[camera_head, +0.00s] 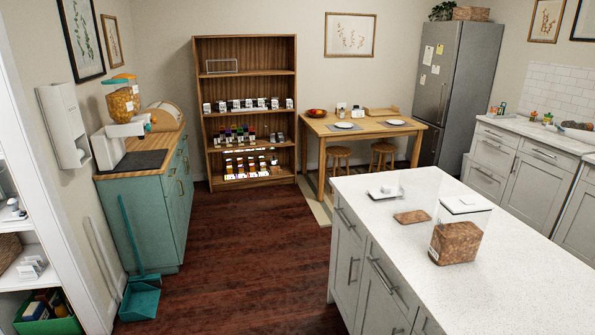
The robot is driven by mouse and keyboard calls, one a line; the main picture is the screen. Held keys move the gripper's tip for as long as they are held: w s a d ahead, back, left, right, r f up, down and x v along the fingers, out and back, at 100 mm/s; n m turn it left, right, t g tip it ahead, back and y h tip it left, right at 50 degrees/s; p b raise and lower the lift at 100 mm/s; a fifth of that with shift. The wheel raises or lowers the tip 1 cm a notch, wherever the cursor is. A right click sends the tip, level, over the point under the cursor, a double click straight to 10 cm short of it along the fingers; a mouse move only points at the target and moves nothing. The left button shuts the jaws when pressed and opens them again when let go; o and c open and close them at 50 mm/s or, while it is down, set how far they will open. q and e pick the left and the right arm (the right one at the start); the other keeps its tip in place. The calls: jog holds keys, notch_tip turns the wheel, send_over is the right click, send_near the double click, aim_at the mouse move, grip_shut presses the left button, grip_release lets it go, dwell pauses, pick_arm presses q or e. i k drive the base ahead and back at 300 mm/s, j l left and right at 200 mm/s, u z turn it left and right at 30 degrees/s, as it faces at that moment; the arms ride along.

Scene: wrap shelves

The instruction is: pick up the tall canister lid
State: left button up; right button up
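A tall clear canister (457,243) with brown contents stands upright on the white island counter at the right. I cannot tell for certain which is the tall canister lid. Neither of my grippers is in view.
A brown flat mat (412,216) lies between the white piece and the canister. The island counter (520,270) is otherwise clear. Dark wood floor (235,240) is open left of the island. A teal cabinet (150,215) and dustpan (140,298) stand at left.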

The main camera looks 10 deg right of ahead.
aim_at(377, 195)
jog(key=i+j+u, duration=0.15)
jog(key=i, duration=0.75)
jog(key=i+j+u, duration=0.2)
jog(key=i, duration=0.7)
